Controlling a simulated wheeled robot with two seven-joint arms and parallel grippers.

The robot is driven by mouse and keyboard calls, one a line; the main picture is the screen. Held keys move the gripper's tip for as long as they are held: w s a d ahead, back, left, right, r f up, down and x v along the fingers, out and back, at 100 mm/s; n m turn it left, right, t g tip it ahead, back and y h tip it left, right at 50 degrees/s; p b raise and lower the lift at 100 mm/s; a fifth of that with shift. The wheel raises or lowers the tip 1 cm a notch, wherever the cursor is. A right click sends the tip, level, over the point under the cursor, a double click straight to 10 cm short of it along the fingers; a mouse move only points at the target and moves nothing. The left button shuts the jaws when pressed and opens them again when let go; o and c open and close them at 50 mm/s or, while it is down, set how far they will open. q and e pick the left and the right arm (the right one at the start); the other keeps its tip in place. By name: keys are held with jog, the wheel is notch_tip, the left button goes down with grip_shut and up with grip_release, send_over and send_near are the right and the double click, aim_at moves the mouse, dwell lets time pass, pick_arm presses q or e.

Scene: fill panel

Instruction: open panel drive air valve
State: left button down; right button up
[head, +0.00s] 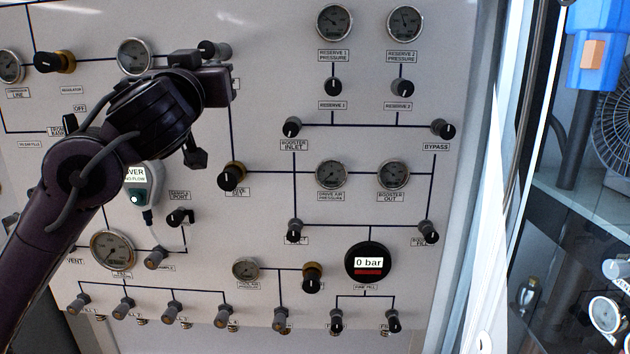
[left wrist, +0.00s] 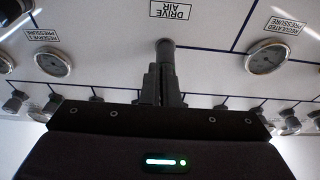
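The drive air valve is a dark knob on the white panel (head: 270,60). In the left wrist view its dark stem (left wrist: 165,52) stands out just below the upside-down DRIVE AIR label (left wrist: 171,10). In the head view a dark knob (head: 208,48) shows above my left gripper, and my wrist covers most of the area around it. My left gripper (left wrist: 162,78) has its fingers close together at the knob's outer end, seemingly closed on it; the contact is partly hidden. My right gripper is in neither view.
Gauges such as the regulated pressure gauge (left wrist: 266,58) and the reserve 1 pressure gauge (left wrist: 52,62) flank the valve. Several other knobs, including a brass-based one (head: 232,176), stick out below. A 0 bar display (head: 369,263) sits lower right. Shelving (head: 570,215) stands beyond the panel's right edge.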

pick_arm(q)
jog(key=shift+s+r, duration=0.1)
jog(key=shift+r, duration=0.2)
jog(key=v, duration=0.6)
jog(key=shift+d+r, duration=0.2)
jog(key=shift+d, duration=0.05)
dwell(0.4)
jog(key=shift+s+r, duration=0.1)
